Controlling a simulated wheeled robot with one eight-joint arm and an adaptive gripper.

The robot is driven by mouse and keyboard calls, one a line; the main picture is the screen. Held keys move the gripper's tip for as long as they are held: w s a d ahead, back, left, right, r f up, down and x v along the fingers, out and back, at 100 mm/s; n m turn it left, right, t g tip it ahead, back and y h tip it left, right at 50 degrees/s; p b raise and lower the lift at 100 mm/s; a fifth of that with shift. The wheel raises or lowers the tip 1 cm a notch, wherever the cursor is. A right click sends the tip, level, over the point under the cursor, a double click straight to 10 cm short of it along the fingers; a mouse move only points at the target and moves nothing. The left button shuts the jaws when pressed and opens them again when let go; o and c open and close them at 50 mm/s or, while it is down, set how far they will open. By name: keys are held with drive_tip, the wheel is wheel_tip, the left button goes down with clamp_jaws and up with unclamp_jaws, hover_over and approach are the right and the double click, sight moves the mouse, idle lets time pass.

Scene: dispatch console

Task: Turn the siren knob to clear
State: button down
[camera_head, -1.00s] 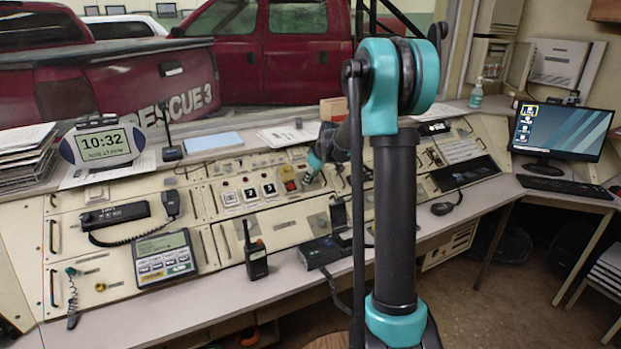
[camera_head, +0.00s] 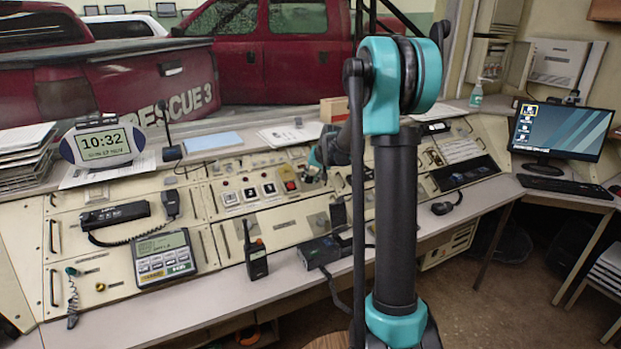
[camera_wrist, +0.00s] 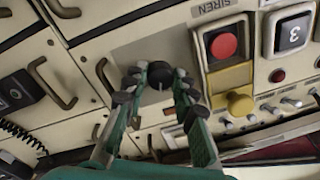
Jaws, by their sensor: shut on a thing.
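A dark round knob (camera_wrist: 156,88) with a pale pointer line sits on a grey plate in the wrist view. My gripper (camera_wrist: 160,78) has its two teal fingers with dark pads on either side of this knob, shut on it. The fingers hide part of the knob's sides. In the head view my gripper (camera_head: 313,174) is at the sloping console, right of the red button, and the knob is hidden there. I cannot read any position marks around the knob.
Metal handles (camera_wrist: 50,82) stick out at left. In the head view a handheld radio (camera_head: 255,258) and a keypad unit (camera_head: 164,258) stand on the console's front.

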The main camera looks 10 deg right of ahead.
drive_tip(key=m, duration=0.3)
drive_tip(key=shift+m, duration=2.3)
drive_tip(key=c, duration=1.2)
unclamp_jaws()
drive_tip(key=shift+s, duration=0.1)
drive_tip(key=v, duration=1.2)
drive_tip(key=shift+s+a, duration=0.1)
drive_tip(key=shift+a, duration=0.1)
drive_tip(key=shift+s, duration=0.1)
